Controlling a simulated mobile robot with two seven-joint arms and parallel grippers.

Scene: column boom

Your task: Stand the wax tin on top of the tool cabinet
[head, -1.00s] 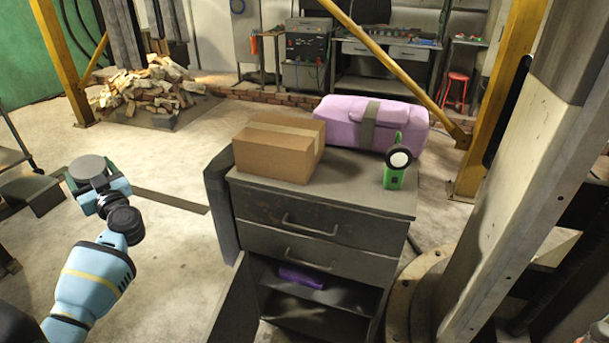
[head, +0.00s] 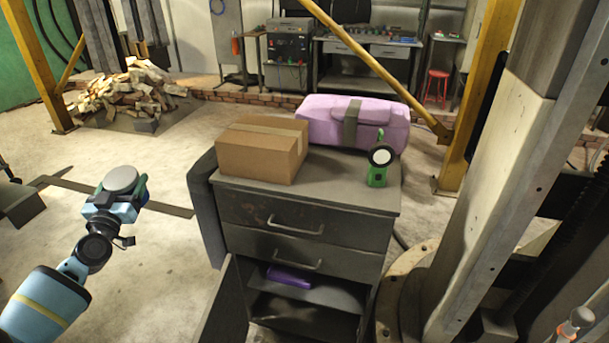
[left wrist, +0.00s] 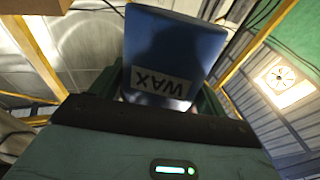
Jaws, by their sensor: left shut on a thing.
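My left gripper (head: 128,196) is at the left of the head view, left of the tool cabinet and apart from it. It is shut on the wax tin, whose round grey top (head: 121,180) shows there. In the left wrist view the tin's blue body (left wrist: 172,50) with a WAX label sits between the green fingers. The dark grey tool cabinet (head: 270,213) stands in the middle, with two closed drawers and an open shelf space below. My right gripper is not in view.
On the cabinet top are a cardboard box (head: 262,152) and a green lamp-like device (head: 377,175). A pink case (head: 325,122) is at the back edge. Bare top lies between box and device and along the front. A column (head: 485,190) rises to the right.

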